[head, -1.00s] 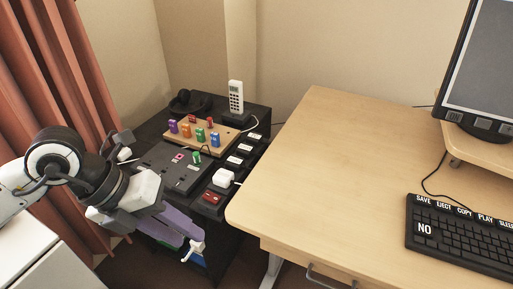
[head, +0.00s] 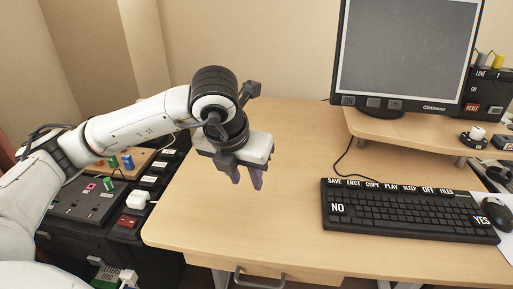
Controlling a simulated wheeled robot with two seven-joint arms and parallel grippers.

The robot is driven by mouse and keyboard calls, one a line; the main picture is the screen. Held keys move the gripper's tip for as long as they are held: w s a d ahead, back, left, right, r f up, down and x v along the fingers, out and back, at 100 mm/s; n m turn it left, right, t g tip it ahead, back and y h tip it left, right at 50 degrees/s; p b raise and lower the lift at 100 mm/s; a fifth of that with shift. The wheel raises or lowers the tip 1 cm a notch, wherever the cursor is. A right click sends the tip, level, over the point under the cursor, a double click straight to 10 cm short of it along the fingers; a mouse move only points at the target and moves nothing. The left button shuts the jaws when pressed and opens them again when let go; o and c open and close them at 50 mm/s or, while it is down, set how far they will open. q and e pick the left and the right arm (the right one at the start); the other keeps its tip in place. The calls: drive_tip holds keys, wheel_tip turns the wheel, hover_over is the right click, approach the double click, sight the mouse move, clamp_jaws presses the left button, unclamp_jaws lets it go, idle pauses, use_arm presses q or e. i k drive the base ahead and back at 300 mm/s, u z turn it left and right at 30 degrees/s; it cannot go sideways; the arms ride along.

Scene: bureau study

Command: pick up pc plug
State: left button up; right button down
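My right gripper is out of view. My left arm hides part of the black unit.
The desk (head: 285,225) is clear around the gripper. A black keyboard (head: 405,208) and mouse (head: 497,217) lie at right. A monitor (head: 410,50) stands on a raised shelf. A black box (head: 486,90) with RESET and ON labels stands at far right.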

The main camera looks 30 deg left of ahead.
sight(170, 155)
drive_tip(key=z, duration=1.3)
drive_tip(key=k, duration=0.9)
drive_tip(key=u, duration=1.7)
drive_tip(key=i, duration=1)
drive_tip(key=z, duration=0.05)
